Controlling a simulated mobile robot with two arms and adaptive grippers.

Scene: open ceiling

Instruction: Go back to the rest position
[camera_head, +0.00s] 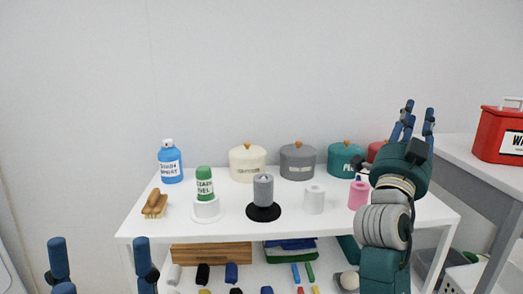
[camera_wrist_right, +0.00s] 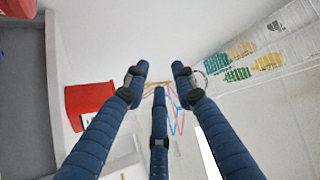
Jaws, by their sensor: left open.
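My left gripper (camera_head: 102,256) shows at the bottom left of the head view, in front of the white table. Only the tips of two blue fingers are in view; they stand upright, wide apart and empty. My right arm rises at the right of the head view, in front of the table's right end. My right gripper (camera_head: 416,118) points up, above the table top. The right wrist view shows its blue fingers (camera_wrist_right: 158,78) spread apart, with nothing held between them.
A red box (camera_head: 499,135) stands on the right-hand table.

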